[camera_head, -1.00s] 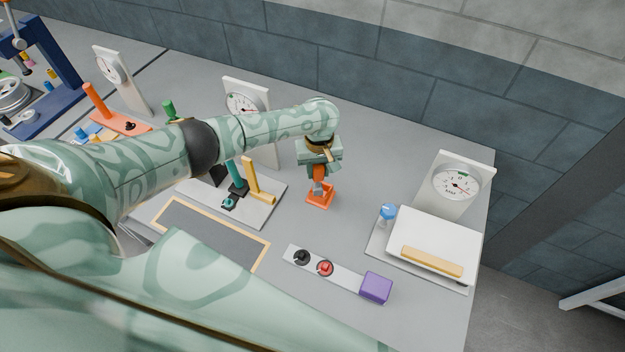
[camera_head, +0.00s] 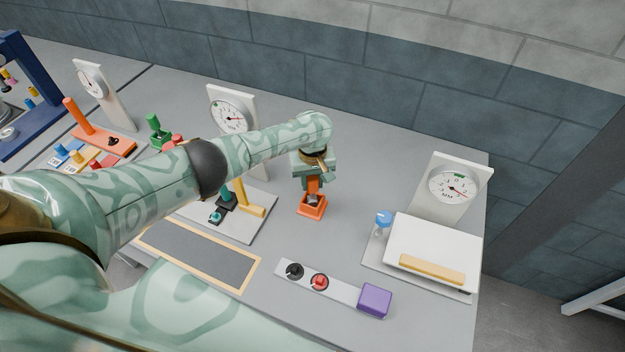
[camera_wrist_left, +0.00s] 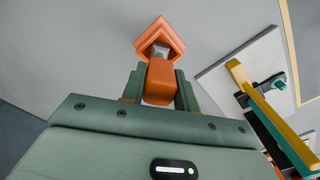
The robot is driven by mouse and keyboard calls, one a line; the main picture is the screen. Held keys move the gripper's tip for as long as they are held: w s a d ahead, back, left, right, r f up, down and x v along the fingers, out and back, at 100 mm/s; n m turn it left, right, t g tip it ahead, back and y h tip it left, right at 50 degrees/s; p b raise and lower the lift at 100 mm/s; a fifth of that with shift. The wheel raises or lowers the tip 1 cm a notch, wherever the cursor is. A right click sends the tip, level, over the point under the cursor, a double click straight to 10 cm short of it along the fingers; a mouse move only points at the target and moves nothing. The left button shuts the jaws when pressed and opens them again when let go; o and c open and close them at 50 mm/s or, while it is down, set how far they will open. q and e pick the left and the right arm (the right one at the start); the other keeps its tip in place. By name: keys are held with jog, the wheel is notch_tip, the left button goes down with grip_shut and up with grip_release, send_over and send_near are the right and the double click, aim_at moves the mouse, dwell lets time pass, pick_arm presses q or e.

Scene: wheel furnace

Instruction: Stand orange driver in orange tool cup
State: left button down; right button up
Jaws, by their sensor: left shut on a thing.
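The orange driver (camera_wrist_left: 160,82) has an orange handle and a grey lower end. My left gripper (camera_head: 313,178) is shut on its handle, and the driver points down. The orange tool cup (camera_head: 312,208) is a small square cup on the grey bench, right below the gripper. In the left wrist view the cup (camera_wrist_left: 158,38) lies just past the driver's grey end, which shows within the cup's outline. I cannot tell how deep the driver's end reaches. My right gripper is not in view.
A plate with a yellow upright (camera_head: 250,210) stands left of the cup. In front lie a dark framed mat (camera_head: 200,254) and a strip with black and red knobs (camera_head: 318,283) beside a purple block (camera_head: 374,300). A white gauge (camera_head: 450,188) stands right. Bench around the cup is clear.

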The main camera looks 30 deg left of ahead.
pick_arm(q)
jog(key=shift+f, duration=0.65)
jog(key=shift+c, duration=2.1)
grip_release()
jog(key=shift+r, duration=0.15)
notch_tip(320, 180, up, 14)
jog(key=p, duration=1.5)
jog(key=s+p, duration=0.2)
jog(key=s, duration=1.4)
jog(key=shift+d, duration=0.45)
jog(key=shift+s+f, duration=0.1)
jog(key=shift+f, duration=0.1)
